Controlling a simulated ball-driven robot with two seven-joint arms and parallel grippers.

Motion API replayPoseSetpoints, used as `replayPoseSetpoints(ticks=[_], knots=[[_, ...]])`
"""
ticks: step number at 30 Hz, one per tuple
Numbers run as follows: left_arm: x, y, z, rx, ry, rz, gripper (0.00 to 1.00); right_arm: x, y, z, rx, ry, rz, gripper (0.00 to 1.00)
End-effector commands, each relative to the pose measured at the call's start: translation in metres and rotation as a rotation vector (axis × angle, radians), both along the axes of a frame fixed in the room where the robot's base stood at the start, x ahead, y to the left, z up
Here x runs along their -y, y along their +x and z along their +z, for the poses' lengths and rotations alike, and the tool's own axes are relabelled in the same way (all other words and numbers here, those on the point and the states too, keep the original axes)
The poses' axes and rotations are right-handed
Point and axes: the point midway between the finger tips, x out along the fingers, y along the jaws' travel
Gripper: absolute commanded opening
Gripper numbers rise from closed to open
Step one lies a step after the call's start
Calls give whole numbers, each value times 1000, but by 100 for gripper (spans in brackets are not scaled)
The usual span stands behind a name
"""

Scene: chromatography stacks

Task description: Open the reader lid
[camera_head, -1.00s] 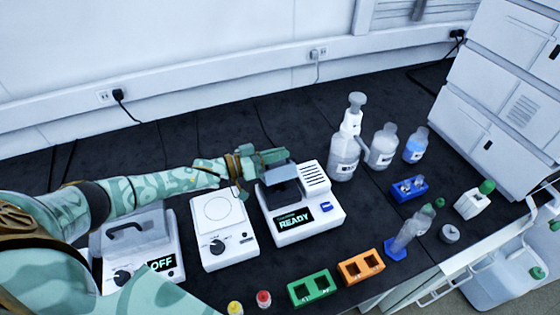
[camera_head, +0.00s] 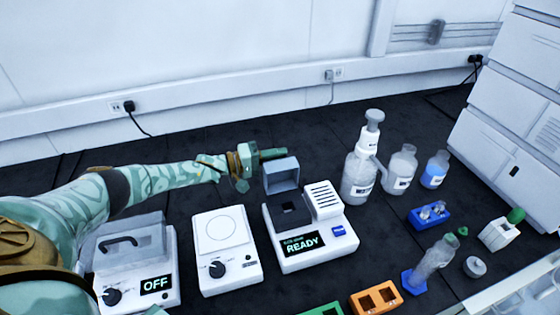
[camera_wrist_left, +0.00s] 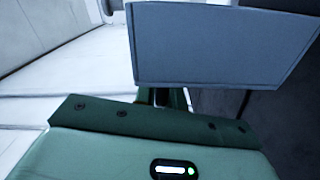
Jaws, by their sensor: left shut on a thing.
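The reader (camera_head: 318,262) is a white box on the dark bench, with a dark screen that says READY. Its blue-grey lid (camera_head: 282,175) stands raised, roughly upright, at the back of a dark well (camera_head: 291,213). My left gripper (camera_head: 272,155) is shut on the lid at its upper back edge, reaching in from the left. In the left wrist view the lid (camera_wrist_left: 220,45) fills the upper middle as a broad panel, and the green fingers (camera_wrist_left: 165,97) reach under and behind it, so their contact is hidden. My right gripper is in no view.
A white stirrer with a dial (camera_head: 227,250) and a device marked OFF (camera_head: 155,286) stand left of the reader. A pump bottle (camera_head: 360,178) and two smaller bottles stand to its right. Orange (camera_head: 376,298) and green racks lie in front. The bench behind is clear.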

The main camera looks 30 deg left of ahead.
Motion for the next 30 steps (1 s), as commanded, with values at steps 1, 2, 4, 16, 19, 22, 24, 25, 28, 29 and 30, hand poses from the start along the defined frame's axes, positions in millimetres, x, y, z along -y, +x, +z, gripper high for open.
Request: replayPoseSetpoints(ticks=[1, 2, 4, 16, 19, 22, 24, 25, 28, 29, 30], knots=[[-3, 2, -7, -19, -16, 2, 0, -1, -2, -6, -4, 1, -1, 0], [-4, 3, -8, -30, -28, 2, 0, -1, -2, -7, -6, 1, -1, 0], [-6, 4, -10, -27, -23, 2, 0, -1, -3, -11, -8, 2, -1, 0], [-10, 8, -16, -25, -20, -1, 0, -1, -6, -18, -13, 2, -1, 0], [-10, 8, -16, -26, -20, 0, 0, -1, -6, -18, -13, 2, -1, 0], [-9, 7, -16, -26, -20, -1, 0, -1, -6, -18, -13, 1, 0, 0], [-9, 7, -17, -27, -19, -1, 0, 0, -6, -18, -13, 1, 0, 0], [-9, 7, -17, -27, -19, -2, 0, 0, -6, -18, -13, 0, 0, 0], [-9, 7, -17, -28, -18, -2, 21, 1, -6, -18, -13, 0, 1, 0], [-9, 7, -17, -27, -19, -2, 29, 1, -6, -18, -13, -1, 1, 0], [-9, 7, -17, -26, -19, -2, 32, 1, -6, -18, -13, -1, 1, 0]])
